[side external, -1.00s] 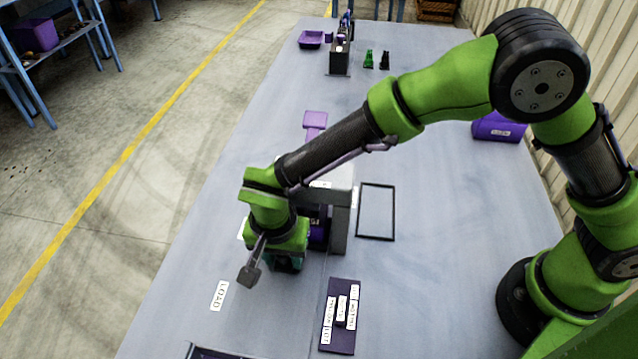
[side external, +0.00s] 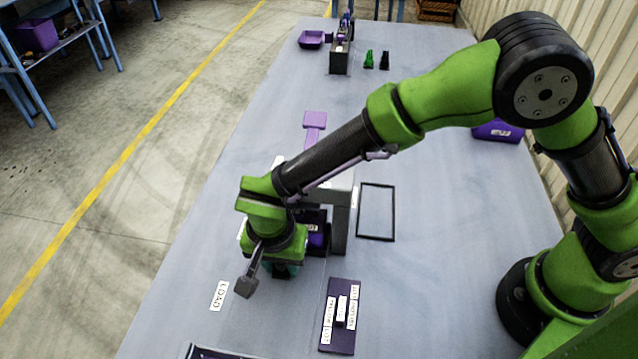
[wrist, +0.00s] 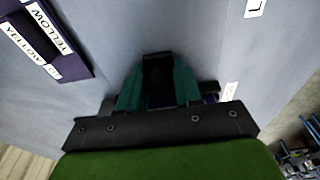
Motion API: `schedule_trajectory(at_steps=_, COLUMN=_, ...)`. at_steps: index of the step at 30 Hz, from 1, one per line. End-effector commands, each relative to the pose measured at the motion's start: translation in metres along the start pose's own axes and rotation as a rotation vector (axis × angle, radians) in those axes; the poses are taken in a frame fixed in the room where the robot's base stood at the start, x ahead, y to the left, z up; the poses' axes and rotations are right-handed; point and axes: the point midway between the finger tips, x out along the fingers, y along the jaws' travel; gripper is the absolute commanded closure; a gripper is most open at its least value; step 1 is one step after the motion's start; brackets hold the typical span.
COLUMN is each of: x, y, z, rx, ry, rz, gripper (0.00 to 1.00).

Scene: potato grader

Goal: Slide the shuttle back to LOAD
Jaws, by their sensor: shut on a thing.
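The shuttle (side external: 314,216) is a dark tray with a purple item and a small white label, partly outside the grey gate-like housing (side external: 340,222). My arm hides much of it. My gripper (side external: 281,268) is low over the table at the shuttle's near end. In the wrist view, the teal fingers of my gripper (wrist: 158,75) are shut on a black upright piece, apparently the shuttle's handle (wrist: 157,66). The white LOAD label (side external: 219,296) lies on the table to the left and nearer the camera than my gripper.
A dark board with labels (side external: 341,316) lies to the right of my gripper, and it also shows in the wrist view (wrist: 45,35). An empty black frame outline (side external: 376,212) is right of the housing. A purple paddle-shaped piece (side external: 314,122) is behind. Table around LOAD is clear.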

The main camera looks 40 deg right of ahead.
Motion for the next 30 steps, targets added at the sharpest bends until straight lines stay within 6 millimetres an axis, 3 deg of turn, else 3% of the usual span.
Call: schedule_trajectory(at_steps=30, x=-0.01, y=0.0, z=0.062, rx=-0.002, ry=-0.002, rz=-0.001, gripper=0.86)
